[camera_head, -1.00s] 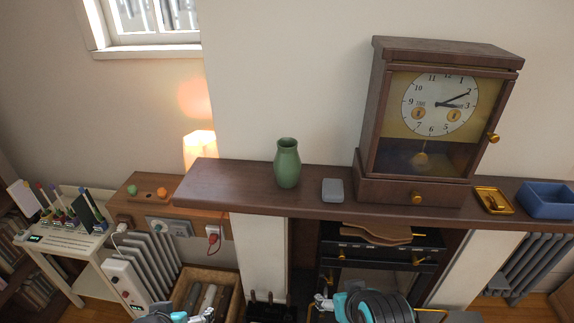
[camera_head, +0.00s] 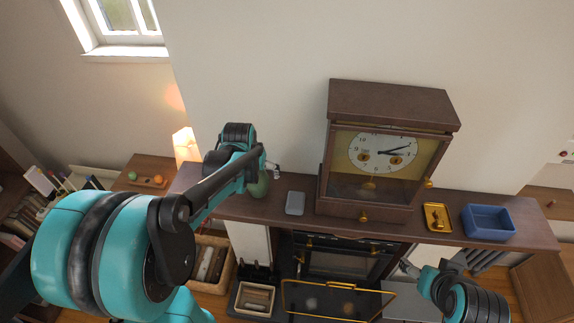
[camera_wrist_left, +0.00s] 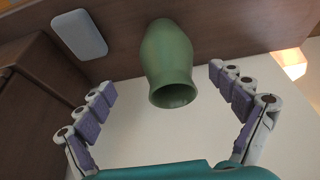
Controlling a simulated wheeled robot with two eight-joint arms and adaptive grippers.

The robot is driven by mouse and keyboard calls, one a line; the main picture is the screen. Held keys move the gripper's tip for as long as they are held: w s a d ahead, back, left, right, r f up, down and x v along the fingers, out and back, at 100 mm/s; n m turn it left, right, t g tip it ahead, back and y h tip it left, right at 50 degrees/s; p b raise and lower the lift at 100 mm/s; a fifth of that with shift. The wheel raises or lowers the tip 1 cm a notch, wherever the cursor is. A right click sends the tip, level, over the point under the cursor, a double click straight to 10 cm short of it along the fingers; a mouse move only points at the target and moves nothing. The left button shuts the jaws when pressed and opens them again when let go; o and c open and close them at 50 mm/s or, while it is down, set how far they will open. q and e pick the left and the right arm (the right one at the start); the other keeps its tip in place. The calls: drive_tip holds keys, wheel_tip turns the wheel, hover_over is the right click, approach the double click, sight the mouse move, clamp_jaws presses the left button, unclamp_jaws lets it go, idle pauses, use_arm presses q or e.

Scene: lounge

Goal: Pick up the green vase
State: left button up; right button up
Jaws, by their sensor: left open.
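The green vase (camera_head: 259,187) stands on the dark wooden mantel shelf (camera_head: 330,222). In the head view my left forearm and wrist cover much of it. My left gripper (camera_head: 272,170) is at the vase's upper part, mostly hidden behind my wrist. In the left wrist view the vase (camera_wrist_left: 167,55) shows its open mouth towards the camera. The fingers of my left gripper (camera_wrist_left: 160,85) are spread wide on both sides of it, with gaps, and hold nothing. My right gripper (camera_head: 407,267) is low in front of the shelf, small and partly hidden; its jaws are unclear.
A grey box-like item (camera_head: 295,203) lies right of the vase, also in the left wrist view (camera_wrist_left: 78,34). A wooden clock (camera_head: 384,150) stands further right, then a brass tray (camera_head: 428,217) and a blue bin (camera_head: 488,222). A lit lamp (camera_head: 186,146) is at left.

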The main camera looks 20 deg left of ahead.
use_arm(q)
drive_tip(key=shift+w+f, duration=0.2)
drive_tip(key=x, duration=0.5)
drive_tip(key=a+x, duration=0.1)
drive_tip(key=x, duration=0.1)
drive_tip(key=shift+s+a+f, duration=0.1)
drive_tip(key=shift+f, duration=0.05)
drive_tip(key=c, duration=1.8)
